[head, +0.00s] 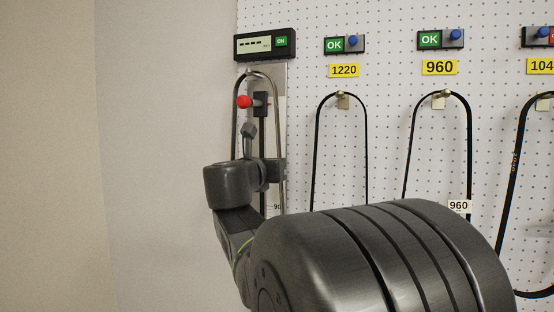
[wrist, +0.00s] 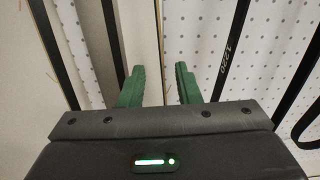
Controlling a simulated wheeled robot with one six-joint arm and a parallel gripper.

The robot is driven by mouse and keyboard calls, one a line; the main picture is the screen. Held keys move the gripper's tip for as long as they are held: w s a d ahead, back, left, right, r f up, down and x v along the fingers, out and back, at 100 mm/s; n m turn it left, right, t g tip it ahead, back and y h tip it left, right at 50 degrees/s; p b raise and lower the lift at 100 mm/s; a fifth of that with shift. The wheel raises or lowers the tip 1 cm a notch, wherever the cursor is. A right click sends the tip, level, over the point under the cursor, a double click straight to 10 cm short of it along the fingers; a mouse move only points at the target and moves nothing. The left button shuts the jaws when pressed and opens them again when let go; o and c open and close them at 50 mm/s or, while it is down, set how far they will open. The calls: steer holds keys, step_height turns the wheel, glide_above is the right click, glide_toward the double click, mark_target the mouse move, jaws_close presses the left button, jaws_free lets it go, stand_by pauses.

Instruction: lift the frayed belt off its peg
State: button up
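Several belts hang as loops on a white pegboard. One black belt (head: 366,150) hangs from a peg (head: 342,101) under the label 1220. Another black belt (head: 407,160) hangs from a peg (head: 438,101) under the label 960. A dark strip printed 1220 (wrist: 231,55) passes right of the fingers.
A measuring rail with a red knob (head: 243,101) stands inside the grey loop, below a display (head: 264,44) showing dashes. The 1220 and 960 boxes read OK; the box at the right edge (head: 537,37) shows some red. My arm covers the lower middle. Bare wall lies left.

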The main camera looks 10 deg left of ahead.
steer(key=w, duration=0.2)
steer(key=w+d+p, duration=0.1)
steer(key=w, duration=0.2)
steer(key=shift+d, duration=0.1)
steer(key=shift+s, duration=0.1)
jaws_close()
